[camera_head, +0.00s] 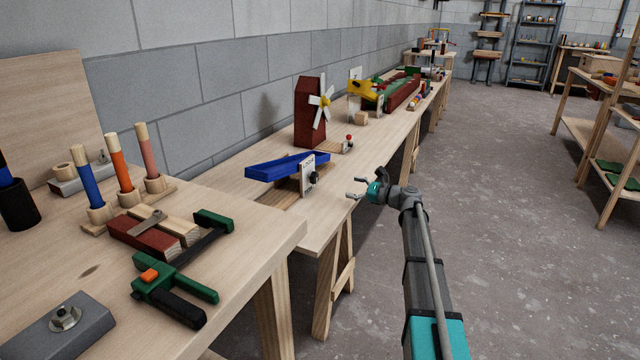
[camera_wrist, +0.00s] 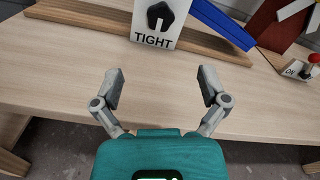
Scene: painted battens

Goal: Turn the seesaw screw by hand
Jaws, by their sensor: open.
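The blue seesaw (camera_head: 288,167) rests tilted on a wooden base on the bench, its left end lower in the head view. A white plate stands at its front and carries a black knob, the seesaw screw (camera_head: 313,178). In the wrist view the screw (camera_wrist: 160,14) is at the top, above the word TIGHT on the plate (camera_wrist: 153,40). The blue beam (camera_wrist: 222,22) slopes down to the right there. My gripper (camera_head: 358,188) is open and empty, in front of the bench edge. In the wrist view its fingers (camera_wrist: 160,88) point toward the plate, apart from the screw.
A red windmill (camera_head: 310,112) and a small red-knobbed switch (camera_head: 348,142) stand right of the seesaw. A nearer table holds a green clamp (camera_head: 172,286) and coloured battens (camera_head: 118,163). Bare bench top (camera_wrist: 70,75) lies between my fingers and the plate.

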